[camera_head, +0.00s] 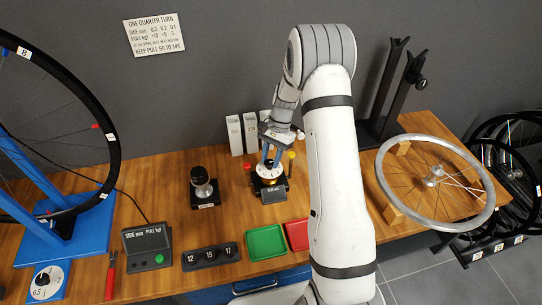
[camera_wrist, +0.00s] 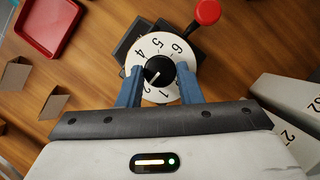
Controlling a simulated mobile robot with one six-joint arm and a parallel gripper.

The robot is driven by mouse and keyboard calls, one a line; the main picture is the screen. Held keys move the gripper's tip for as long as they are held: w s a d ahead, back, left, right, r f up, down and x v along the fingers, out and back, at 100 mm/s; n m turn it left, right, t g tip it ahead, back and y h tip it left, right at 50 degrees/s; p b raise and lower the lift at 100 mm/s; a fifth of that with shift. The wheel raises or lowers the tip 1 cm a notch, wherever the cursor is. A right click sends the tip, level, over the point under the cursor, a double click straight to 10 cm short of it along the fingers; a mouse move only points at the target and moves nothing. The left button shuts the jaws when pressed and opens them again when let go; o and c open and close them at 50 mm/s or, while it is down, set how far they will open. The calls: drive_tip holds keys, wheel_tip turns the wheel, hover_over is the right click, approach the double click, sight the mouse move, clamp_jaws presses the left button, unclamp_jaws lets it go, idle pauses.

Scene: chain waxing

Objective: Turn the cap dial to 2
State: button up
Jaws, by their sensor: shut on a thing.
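The cap dial (camera_wrist: 166,41) is a white disc with black numerals around a black centre knob (camera_wrist: 161,70). My gripper (camera_wrist: 160,67) has its two blue fingers on either side of this knob, shut on it. The knob's white pointer line slants to the lower left in the wrist view, between the visible 4 and 2; the numeral 3 is not visible there. In the head view, my gripper (camera_head: 269,163) points down onto the white dial (camera_head: 262,173), which sits on a small black-based device.
A red knob (camera_wrist: 207,12) on an arm stands beside the dial. Green (camera_head: 266,243) and red (camera_head: 297,234) trays lie in front. A black-knobbed device (camera_head: 202,186) stands left, and white boxes (camera_head: 235,135) stand behind. A wheel rim (camera_head: 482,222) lies at right.

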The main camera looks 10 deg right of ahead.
idle(0.4)
drive_tip(key=o, duration=1)
drive_tip(key=v, duration=0.7)
drive_tip(key=shift+w+r+p, duration=0.1)
drive_tip(key=shift+r+p, duration=0.3)
drive_tip(key=shift+r, duration=0.05)
